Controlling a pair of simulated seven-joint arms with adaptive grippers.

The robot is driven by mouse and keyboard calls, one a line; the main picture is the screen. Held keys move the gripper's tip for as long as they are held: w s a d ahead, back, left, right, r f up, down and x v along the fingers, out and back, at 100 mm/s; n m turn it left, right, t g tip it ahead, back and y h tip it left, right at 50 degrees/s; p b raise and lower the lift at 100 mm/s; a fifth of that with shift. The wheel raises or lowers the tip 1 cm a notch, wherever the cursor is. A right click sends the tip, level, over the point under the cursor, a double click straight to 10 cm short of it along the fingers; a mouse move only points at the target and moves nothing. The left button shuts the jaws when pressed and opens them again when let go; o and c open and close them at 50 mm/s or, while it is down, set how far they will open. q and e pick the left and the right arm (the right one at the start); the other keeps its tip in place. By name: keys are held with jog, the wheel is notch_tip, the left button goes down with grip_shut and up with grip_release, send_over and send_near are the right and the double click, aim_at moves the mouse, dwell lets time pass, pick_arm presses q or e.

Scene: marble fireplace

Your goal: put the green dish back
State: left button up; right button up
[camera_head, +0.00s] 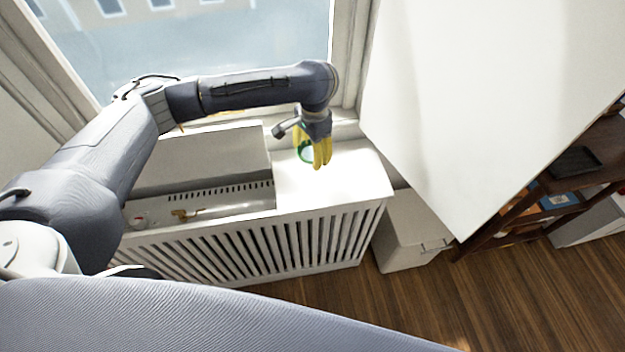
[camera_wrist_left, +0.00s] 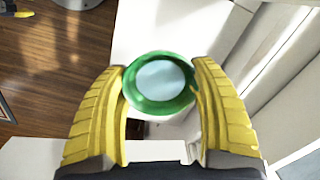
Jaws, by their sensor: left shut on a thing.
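The green dish (camera_head: 303,154) is small and round, with a pale centre. It shows in the left wrist view (camera_wrist_left: 160,104) between the two yellow fingers. My left gripper (camera_head: 320,160) is shut on it, one finger at each side; the gripper also shows in the left wrist view (camera_wrist_left: 160,90). In the head view they are over the white top of the slatted radiator cover (camera_head: 345,182), at its right part. The fingers partly hide the dish there. I cannot tell if the dish touches the top. My right gripper is not in view.
The cover's left part is open, with a brass valve (camera_head: 185,214) inside and a raised panel (camera_head: 200,160) behind. The window (camera_head: 220,45) is behind my left arm. A large white slanted surface (camera_head: 480,90), a white box (camera_head: 408,235) and dark shelves (camera_head: 575,180) stand to the right.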

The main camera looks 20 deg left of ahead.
aim_at(311, 183)
pick_arm(q)
notch_tip(311, 183, down, 13)
jog(key=shift+f, duration=0.2)
dwell(0.5)
jog(key=shift+f, duration=0.15)
jog(key=o, duration=1.5)
jog(key=r, duration=1.2)
jog(key=shift+d+r, duration=0.15)
jog(key=shift+d, duration=0.05)
